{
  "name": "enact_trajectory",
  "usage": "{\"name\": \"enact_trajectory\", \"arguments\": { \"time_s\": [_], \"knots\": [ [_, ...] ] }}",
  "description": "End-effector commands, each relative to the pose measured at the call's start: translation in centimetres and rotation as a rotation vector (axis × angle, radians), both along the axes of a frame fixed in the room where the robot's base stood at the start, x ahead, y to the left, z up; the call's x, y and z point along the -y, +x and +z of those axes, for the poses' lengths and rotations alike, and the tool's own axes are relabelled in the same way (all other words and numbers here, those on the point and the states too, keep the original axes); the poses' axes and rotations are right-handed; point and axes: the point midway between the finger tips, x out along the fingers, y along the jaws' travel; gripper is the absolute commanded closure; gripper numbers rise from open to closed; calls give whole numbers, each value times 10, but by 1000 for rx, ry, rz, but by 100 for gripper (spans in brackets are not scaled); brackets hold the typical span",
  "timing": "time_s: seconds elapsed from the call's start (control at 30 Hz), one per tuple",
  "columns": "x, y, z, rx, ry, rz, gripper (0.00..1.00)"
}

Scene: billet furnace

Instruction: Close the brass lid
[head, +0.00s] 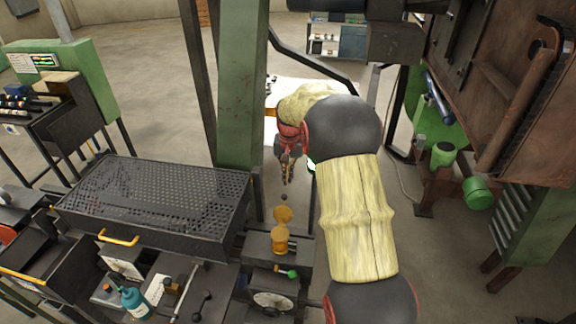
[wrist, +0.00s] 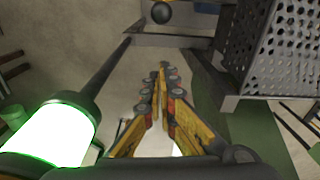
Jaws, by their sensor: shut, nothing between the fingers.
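The brass lid (head: 283,214) shows in the head view as a round disc standing raised above a small brass cup (head: 280,238). The cup sits on a dark block right of the perforated table. A dark ball knob (head: 284,197) shows just above the lid. A dark ball, likely the same knob, shows at the top of the wrist view (wrist: 161,12). My gripper (head: 288,181) is above the lid and knob, pointing down, apart from both. In the wrist view its yellow and red fingers (wrist: 160,72) are together with nothing between them.
A perforated black table (head: 150,200) lies left of the cup; its mesh side shows in the wrist view (wrist: 275,50). A green post (head: 242,90) stands behind it. A lit green-rimmed lamp (wrist: 50,135) is close at left in the wrist view. A green-handled lever (head: 288,272) is below the cup.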

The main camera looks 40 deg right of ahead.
Motion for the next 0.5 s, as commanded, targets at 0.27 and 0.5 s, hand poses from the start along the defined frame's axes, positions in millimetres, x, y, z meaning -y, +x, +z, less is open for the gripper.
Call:
{"name": "enact_trajectory", "arguments": {
  "time_s": [0.27,0.5],
  "knots": [
    [-16,-17,-10,0,0,0,100],
    [-25,-27,-7,1,-1,1,100]
  ]
}}
